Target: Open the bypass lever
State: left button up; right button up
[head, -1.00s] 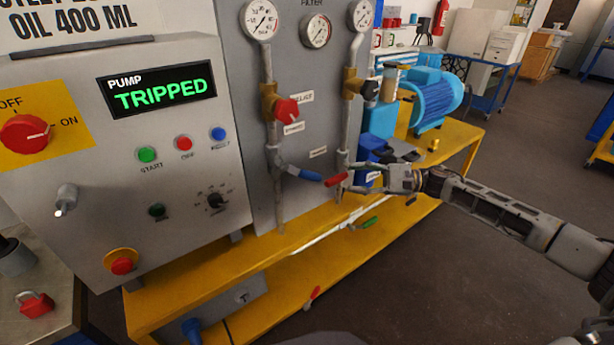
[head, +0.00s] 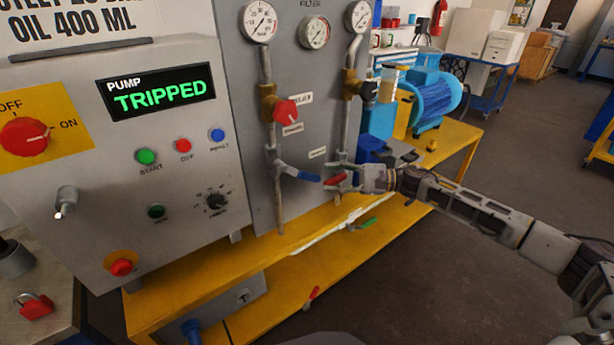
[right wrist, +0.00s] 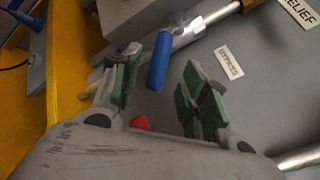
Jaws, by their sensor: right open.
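A blue-handled lever (head: 302,174) sits on the left pipe of the grey panel. In the right wrist view the blue handle (right wrist: 159,62) lies ahead of the gap between my fingertips, and a small BYPASS label (right wrist: 228,62) is on the panel beside it. A red-handled lever (head: 335,179) is on the right pipe; a bit of red (right wrist: 140,123) shows low between my fingers. My right gripper (head: 352,180) is open beside the red lever, its green-padded fingers (right wrist: 165,85) apart and holding nothing. Whether a finger touches the red lever cannot be told. My left gripper is out of view.
A red relief knob (head: 285,110) and gauges are above. The pump display (head: 160,92) reads TRIPPED. A blue motor (head: 430,98) stands behind. The floor at right is open.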

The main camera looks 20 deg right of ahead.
aim_at(313, 176)
jog(key=x, duration=0.6)
jog(key=shift+r, duration=0.1)
jog(key=shift+w+a, duration=0.25)
jog(key=shift+a, duration=0.4)
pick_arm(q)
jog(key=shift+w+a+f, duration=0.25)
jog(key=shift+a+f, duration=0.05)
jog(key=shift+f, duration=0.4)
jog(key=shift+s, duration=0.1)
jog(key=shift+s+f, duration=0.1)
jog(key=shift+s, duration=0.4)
pick_arm(e)
grip_shut()
